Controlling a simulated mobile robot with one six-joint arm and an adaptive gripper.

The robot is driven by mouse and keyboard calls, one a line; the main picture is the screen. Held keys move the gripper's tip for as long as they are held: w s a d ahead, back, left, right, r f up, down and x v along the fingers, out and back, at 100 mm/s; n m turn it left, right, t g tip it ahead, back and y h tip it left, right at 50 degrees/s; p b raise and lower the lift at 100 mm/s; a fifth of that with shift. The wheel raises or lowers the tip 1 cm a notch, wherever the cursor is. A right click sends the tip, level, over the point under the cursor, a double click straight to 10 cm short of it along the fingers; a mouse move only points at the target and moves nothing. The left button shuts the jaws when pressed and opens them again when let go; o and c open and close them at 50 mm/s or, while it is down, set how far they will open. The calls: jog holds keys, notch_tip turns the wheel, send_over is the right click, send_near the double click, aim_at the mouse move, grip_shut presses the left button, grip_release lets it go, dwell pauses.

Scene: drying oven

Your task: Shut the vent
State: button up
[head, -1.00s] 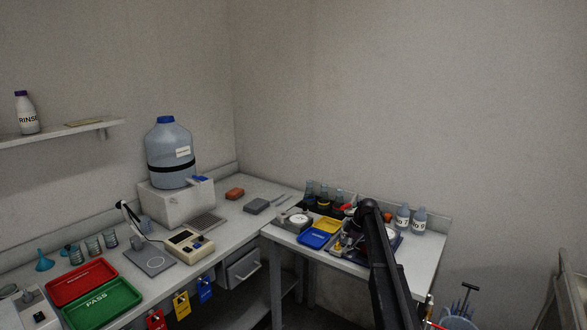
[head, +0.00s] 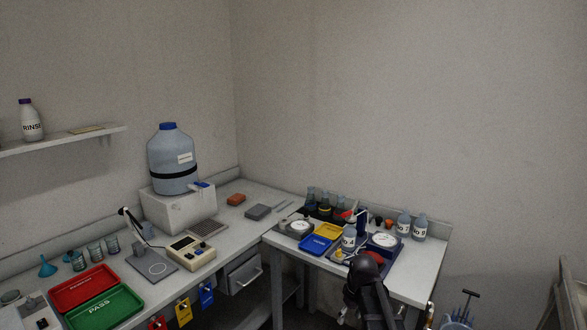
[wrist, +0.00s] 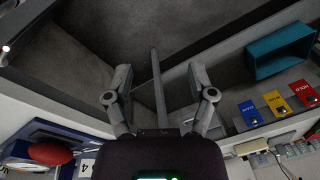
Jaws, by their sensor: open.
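I cannot make out a vent or an oven in either view. My gripper (wrist: 160,78) shows in the wrist view with its two fingers spread wide apart. It is open and nothing is between the fingers. Behind the fingers are the grey floor and a pale bar that looks like a table leg. In the head view my dark arm stands in front of the right table's front edge, and I cannot make out the gripper there.
The right table (head: 419,277) holds a blue tray (head: 316,244), a yellow tray (head: 328,231) and several bottles. The left bench has a red tray (head: 84,288), a green tray (head: 104,309) and a large jug (head: 172,157). A teal bin (wrist: 280,52) shows in the wrist view.

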jog(key=s+m+h, duration=0.1)
jog(key=s+m, duration=0.3)
jog(key=s, duration=0.9)
jog(key=shift+r+m+p, duration=0.3)
jog(key=shift+r+m, duration=0.05)
jog(key=shift+m, duration=0.05)
